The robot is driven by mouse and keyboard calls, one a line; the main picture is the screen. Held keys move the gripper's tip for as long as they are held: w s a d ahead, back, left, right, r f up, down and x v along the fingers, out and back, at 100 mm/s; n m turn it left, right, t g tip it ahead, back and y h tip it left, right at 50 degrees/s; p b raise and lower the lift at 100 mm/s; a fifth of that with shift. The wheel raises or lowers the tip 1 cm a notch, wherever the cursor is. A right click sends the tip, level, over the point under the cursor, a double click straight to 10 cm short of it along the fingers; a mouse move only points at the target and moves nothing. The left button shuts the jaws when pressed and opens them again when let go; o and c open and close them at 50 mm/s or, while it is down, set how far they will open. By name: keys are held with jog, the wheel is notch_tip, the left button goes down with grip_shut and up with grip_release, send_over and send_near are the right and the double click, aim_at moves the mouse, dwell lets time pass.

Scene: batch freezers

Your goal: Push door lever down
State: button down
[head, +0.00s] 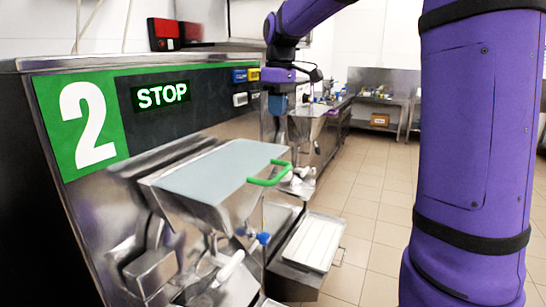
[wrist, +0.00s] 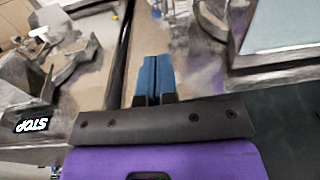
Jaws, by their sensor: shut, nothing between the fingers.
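The batch freezer (head: 110,190) with a green "2" label fills the left of the head view. A bright green handle (head: 268,178) sits at the right edge of its grey top lid (head: 215,172). Lower on the front are a white handle (head: 230,266) and a small blue knob (head: 263,238); I cannot tell for sure which part is the door lever. My gripper (head: 278,108) points down, above and apart from the green handle. Its blue fingers (wrist: 154,76) are shut together and empty in the wrist view.
A lit STOP display (head: 162,95) is on the panel. A white tray (head: 311,242) stands low to the right of the machine front. A steel counter (head: 335,108) with small items runs behind. The tiled floor (head: 365,185) is clear in the middle.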

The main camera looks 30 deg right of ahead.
jog(key=shift+s, duration=0.1)
jog(key=f, duration=0.4)
jog(key=s+f, duration=0.1)
jog(key=f, duration=0.7)
jog(key=shift+s+a+f, duration=0.1)
jog(key=shift+s, duration=0.15)
jog(key=shift+s+f, duration=0.3)
jog(key=shift+f, duration=0.25)
